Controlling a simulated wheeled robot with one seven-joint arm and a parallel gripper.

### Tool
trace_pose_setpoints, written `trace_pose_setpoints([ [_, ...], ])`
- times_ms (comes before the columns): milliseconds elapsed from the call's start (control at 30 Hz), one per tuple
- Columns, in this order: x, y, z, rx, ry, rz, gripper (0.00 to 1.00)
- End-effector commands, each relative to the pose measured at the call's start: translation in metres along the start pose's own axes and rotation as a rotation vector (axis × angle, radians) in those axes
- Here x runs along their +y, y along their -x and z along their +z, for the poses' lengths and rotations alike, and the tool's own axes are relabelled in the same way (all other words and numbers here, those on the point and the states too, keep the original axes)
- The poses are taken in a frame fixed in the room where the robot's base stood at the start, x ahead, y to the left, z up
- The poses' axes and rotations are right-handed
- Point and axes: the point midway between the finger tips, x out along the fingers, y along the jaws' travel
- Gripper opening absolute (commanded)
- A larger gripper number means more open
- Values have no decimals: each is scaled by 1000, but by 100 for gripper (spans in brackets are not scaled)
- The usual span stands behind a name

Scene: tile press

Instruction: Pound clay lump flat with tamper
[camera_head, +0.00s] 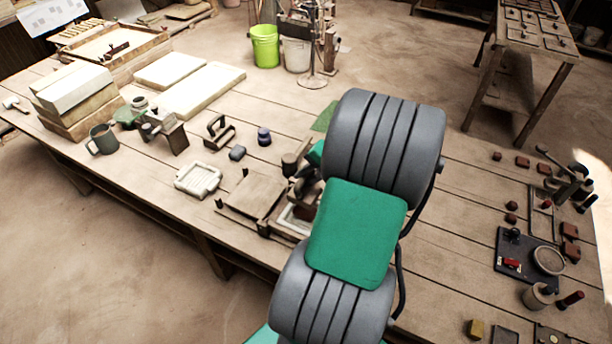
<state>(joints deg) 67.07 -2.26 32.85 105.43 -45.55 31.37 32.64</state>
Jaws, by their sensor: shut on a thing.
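My gripper (301,184) shows only in part, dark, at the left edge of my grey and green arm, which hides the rest. It is shut on what looks like the tamper, whose dark round end (290,164) shows just left of my arm. They are over the tile press (254,194), a wooden frame with a flat board at the middle of the bench. A pale-edged mould (292,222) lies beside the board, partly behind my arm. I cannot make out the clay lump; my arm covers much of that spot.
The wooden bench (470,208) carries a white tray (198,180), a mug (102,139), a dark-blue jar (264,137) and pale slabs (202,90) to the left. A dark board (522,268) and several small pieces lie at right. Buckets stand on the floor behind.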

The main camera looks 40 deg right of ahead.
Motion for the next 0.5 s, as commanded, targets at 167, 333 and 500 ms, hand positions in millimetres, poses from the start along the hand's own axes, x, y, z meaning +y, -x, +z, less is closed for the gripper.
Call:
trace_pose_setpoints([
  [167,30,-39,1,-3,-2,-1,0],
  [333,39,-50,0,0,0,0,0],
  [500,21,-27,0,1,1,0,0],
])
